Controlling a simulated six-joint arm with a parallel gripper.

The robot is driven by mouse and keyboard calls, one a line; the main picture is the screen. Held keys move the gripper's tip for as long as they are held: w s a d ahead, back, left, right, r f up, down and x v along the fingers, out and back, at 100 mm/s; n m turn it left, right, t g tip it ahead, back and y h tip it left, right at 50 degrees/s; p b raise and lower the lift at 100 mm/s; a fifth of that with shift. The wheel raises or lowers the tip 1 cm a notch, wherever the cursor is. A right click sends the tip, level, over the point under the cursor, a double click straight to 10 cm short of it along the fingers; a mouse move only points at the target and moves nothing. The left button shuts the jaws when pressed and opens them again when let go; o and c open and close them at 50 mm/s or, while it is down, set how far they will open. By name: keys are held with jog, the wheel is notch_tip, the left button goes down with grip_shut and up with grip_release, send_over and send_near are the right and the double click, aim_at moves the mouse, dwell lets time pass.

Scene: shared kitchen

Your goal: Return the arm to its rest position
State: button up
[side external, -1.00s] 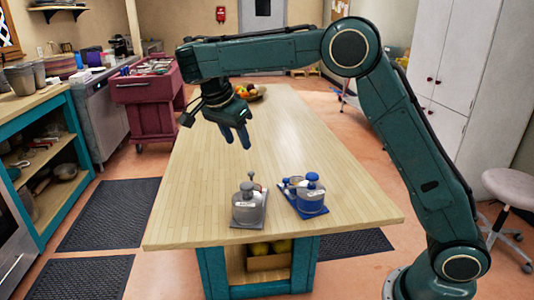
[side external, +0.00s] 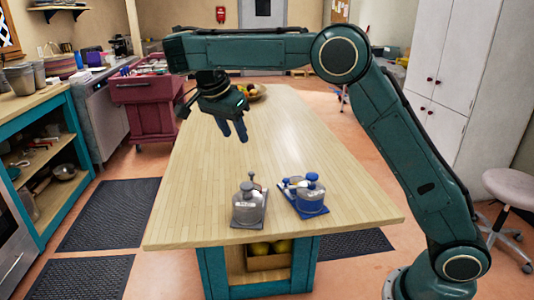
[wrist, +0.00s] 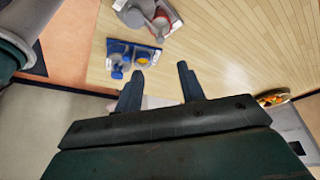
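My gripper (side external: 233,130) hangs above the far half of the wooden table (side external: 190,190), fingers pointing down, with nothing between them. In the wrist view the two fingers of my gripper (wrist: 160,85) stand apart with bare table between their tips. The upper arm is raised and the forearm runs level to the left in the side view.
A grey canister set (side external: 248,207) and a blue canister set (side external: 311,198) stand on the near part of the table. A fruit bowl (side external: 256,92) sits at the far end. A red cart (side external: 150,95) is at the left. The table's middle is clear.

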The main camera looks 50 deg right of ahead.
jog(key=s+d+r+n+t, duration=0.25)
jog(key=s+r+n, duration=0.2)
jog(key=s, duration=0.25)
jog(key=s+d+r+n+t, duration=0.1)
jog(key=s+d+r+n, duration=0.25)
jog(key=s+n, duration=0.2)
jog(key=s+a+f+n+t+y, duration=0.1)
jog(key=s+f+n, duration=0.3)
jog(key=s, duration=0.5)
jog(key=s+a+f+n+t+y, duration=0.1)
jog(key=s+a+f+n+y, duration=0.2)
jog(key=s, duration=0.6)
jog(key=shift+s+a+f+n, duration=0.15)
jog(key=shift+a+f+n, duration=0.35)
jog(key=shift+a+f, duration=0.3)
